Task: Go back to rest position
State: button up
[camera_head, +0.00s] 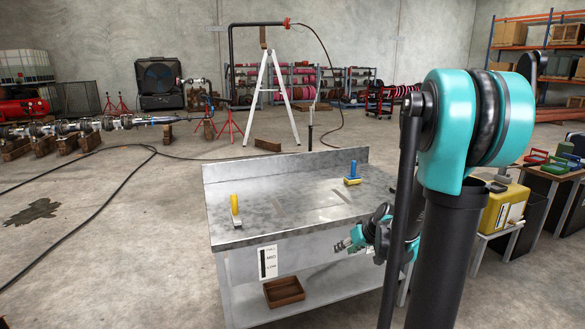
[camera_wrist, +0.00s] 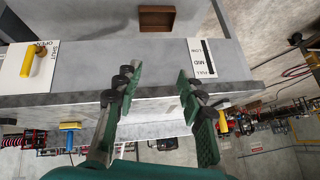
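My gripper (camera_head: 345,243) is in front of the grey metal bench (camera_head: 240,236), near the bench's front edge in the head view. In the wrist view my gripper (camera_wrist: 160,78) has its two green-padded fingers spread apart, with nothing between them. The bench shows behind the fingers there. My arm hides part of the bench's right side in the head view. A long flanged pipe assembly (camera_head: 97,123) lies on wooden blocks at the far left, well away from my gripper.
A yellow-handled fitting (camera_head: 235,207) and a blue-handled one (camera_head: 352,174) stand on the bench top. A brown tray (camera_head: 284,292) sits on its lower shelf. A yellow case (camera_head: 503,208) stands right of my arm. The floor left of the bench is mostly clear, with a hose (camera_head: 95,220).

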jog(key=s+d+f+m+g+h, duration=0.1)
jog(key=s+f+m+g+h, duration=0.1)
jog(key=s, duration=2)
jog(key=shift+f+h, duration=0.55)
jog(key=shift+h, duration=0.55)
